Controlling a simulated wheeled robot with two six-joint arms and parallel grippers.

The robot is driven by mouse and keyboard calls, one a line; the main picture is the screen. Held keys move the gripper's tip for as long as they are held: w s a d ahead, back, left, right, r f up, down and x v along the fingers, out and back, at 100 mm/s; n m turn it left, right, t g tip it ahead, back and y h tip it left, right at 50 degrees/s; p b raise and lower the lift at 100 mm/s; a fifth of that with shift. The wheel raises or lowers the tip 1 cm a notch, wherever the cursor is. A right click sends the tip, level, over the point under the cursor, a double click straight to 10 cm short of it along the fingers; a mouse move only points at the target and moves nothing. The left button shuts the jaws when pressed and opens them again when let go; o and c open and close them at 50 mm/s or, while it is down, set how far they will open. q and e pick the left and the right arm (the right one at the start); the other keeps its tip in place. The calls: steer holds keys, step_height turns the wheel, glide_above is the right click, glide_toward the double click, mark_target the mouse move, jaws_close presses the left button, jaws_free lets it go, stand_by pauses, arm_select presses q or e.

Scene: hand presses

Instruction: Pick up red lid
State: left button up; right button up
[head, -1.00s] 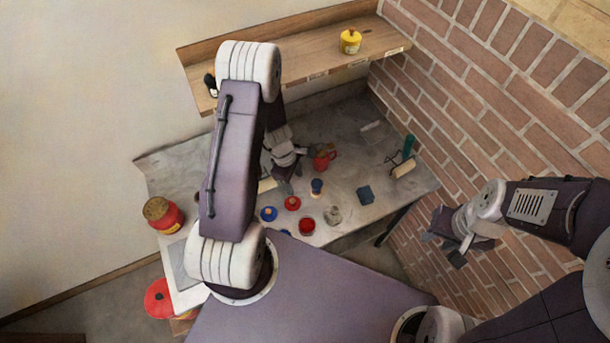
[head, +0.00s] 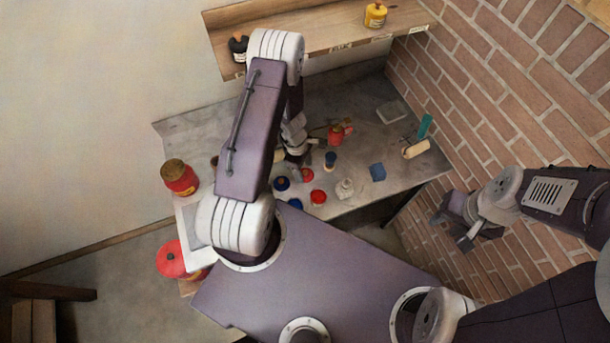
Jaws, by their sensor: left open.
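My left gripper (head: 299,160) is open just behind the red lid, low over the table. My own arm hides part of it, and I cannot tell whether a finger touches the lid. My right gripper (head: 455,226) is at the right, off the table beside the brick wall, with its fingers apart and empty.
A red pot (head: 318,197), a pale jar (head: 345,188) and a blue block (head: 377,172) stand near the front edge. A red jar (head: 336,134) is behind. A red-yellow tin (head: 179,178) is at left. A wooden shelf (head: 330,35) overhangs the back.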

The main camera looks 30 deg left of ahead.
arm_select(q)
steer(key=shift+w+d+f, duration=0.1)
steer(key=shift+f, duration=0.7)
steer(key=shift+w+f, duration=0.15)
steer(key=shift+w, duration=0.1)
steer(key=shift+s, duration=0.25)
steer(key=c, duration=1)
jaws_close()
steer(key=shift+d, duration=0.1)
arm_select(e)
steer(key=shift+w+d+f, duration=0.1)
steer(key=shift+f, duration=0.25)
arm_select(q)
steer(key=shift+s, duration=0.1)
